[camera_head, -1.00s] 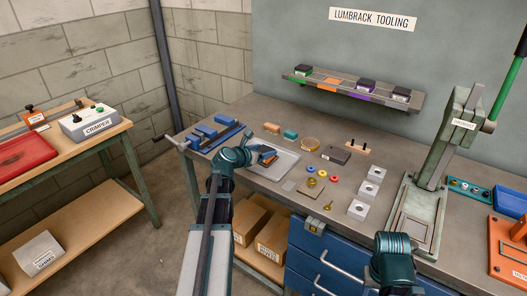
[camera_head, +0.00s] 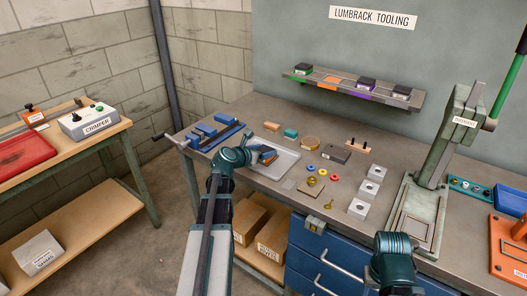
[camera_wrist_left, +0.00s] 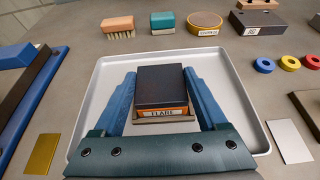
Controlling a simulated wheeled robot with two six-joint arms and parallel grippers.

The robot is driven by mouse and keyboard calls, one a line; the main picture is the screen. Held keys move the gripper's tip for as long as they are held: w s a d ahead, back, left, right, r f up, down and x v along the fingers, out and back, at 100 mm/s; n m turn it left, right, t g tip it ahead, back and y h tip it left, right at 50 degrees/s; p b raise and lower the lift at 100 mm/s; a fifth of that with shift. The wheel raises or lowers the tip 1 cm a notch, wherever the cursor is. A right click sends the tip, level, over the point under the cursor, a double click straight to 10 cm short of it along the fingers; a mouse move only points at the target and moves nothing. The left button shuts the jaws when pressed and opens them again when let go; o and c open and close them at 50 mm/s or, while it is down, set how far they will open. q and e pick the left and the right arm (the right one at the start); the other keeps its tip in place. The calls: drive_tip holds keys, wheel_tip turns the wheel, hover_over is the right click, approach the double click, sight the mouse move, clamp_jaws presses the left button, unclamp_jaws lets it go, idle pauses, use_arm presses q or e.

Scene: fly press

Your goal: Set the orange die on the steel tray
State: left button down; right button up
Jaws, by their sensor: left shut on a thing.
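The orange die (camera_wrist_left: 162,92) has a dark top, an orange body and a label reading FLARE. My left gripper (camera_head: 266,155) is shut on it, with one blue finger on each side in the left wrist view. The steel tray (camera_head: 287,164) is a shallow light-grey tray on the bench. In the left wrist view the die is over the middle of the tray (camera_wrist_left: 238,92). I cannot tell whether its underside touches the tray floor. Of my right arm only a link shows at the bottom right; its gripper is out of view.
Behind the tray lie a brush (camera_wrist_left: 118,27), a teal block (camera_wrist_left: 163,22) and a round tin (camera_wrist_left: 203,22). A blue fixture (camera_head: 215,132) stands left of it. Coloured rings and metal blocks (camera_head: 368,189) lie to the right, before the press (camera_head: 455,130). A die shelf (camera_head: 350,90) hangs on the wall.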

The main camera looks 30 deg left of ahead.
use_arm(q)
unclamp_jaws()
drive_tip(key=shift+s, duration=0.1)
drive_tip(key=p+v, duration=0.5)
drive_tip(key=v, duration=0.8)
drive_tip(key=shift+s, duration=0.35)
drive_tip(key=shift+r, duration=0.15)
